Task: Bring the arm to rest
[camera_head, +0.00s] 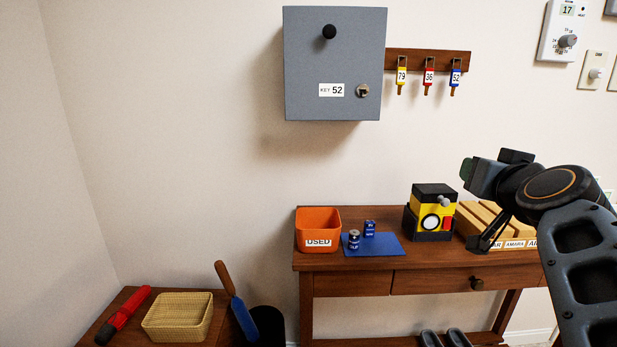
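My arm reaches in from the right edge of the head view, bent over the right part of the wooden console table (345,281). My gripper (481,243) points down in front of the wooden tray of blocks, at the table's right side. Its dark fingers are small and seen from the side, so their opening cannot be made out. I see nothing clearly held in it.
A grey cabinet (335,60) marked KEY 52 hangs beside a key rack (430,58) with three tagged keys. The table carries an orange USED bin (318,225), blue mat (393,246) with batteries, yellow-black device (432,212) and block tray (515,243). A basket (178,317) stands lower left.

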